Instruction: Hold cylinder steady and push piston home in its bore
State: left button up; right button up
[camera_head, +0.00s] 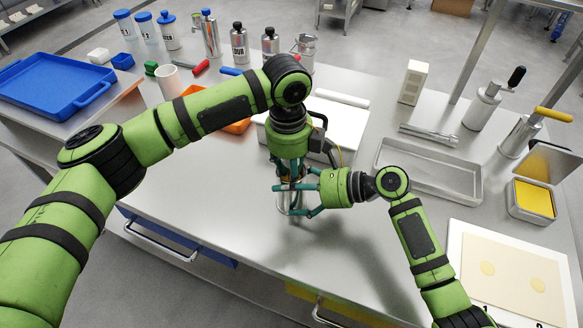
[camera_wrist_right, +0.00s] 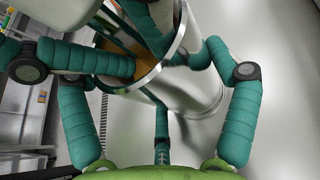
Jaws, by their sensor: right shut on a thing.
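The cylinder (camera_wrist_right: 185,85) is shiny metal with a bright rim. In the head view a small part of it (camera_head: 294,207) shows among teal fingers, above the bench. My right gripper (camera_head: 301,198) reaches in from the right and is shut around the cylinder; its fingers (camera_wrist_right: 160,62) also show in the wrist view. My left gripper (camera_head: 289,178) points down from above at the cylinder's mouth, its fingers partly hidden. A brown-orange surface (camera_wrist_right: 116,46) shows inside the rim; I cannot tell if it is the piston. How deep the piston sits is hidden.
A metal tray (camera_head: 455,190) and a white board with a dough sheet (camera_head: 510,268) lie at right. A yellow-filled container (camera_head: 534,200) stands beyond. Bottles (camera_head: 239,45) line the back, and a blue tray (camera_head: 50,88) lies at left. The bench front is clear.

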pick_arm(q)
notch_tip(320, 180, up, 13)
jog(key=shift+f, duration=0.1)
pick_arm(e)
jog(key=shift+s+f, duration=0.15)
jog(key=shift+f, duration=0.2)
pick_arm(q)
jog(key=shift+r+n+g+h, duration=0.3)
jog(key=shift+r+n+h, duration=0.1)
jog(key=shift+h, duration=0.3)
jog(key=shift+w+a+r+n+g+h, duration=0.15)
jog(key=shift+r+n+g+h, duration=0.25)
jog(key=shift+r+n+h, duration=0.5)
jog(key=shift+f, duration=0.1)
pick_arm(e)
jog(key=o, duration=1.2)
pick_arm(q)
jog(key=shift+a, duration=0.1)
pick_arm(e)
jog(key=shift+o, duration=0.2)
jog(key=shift+r, duration=0.15)
jog(key=shift+r, duration=0.1)
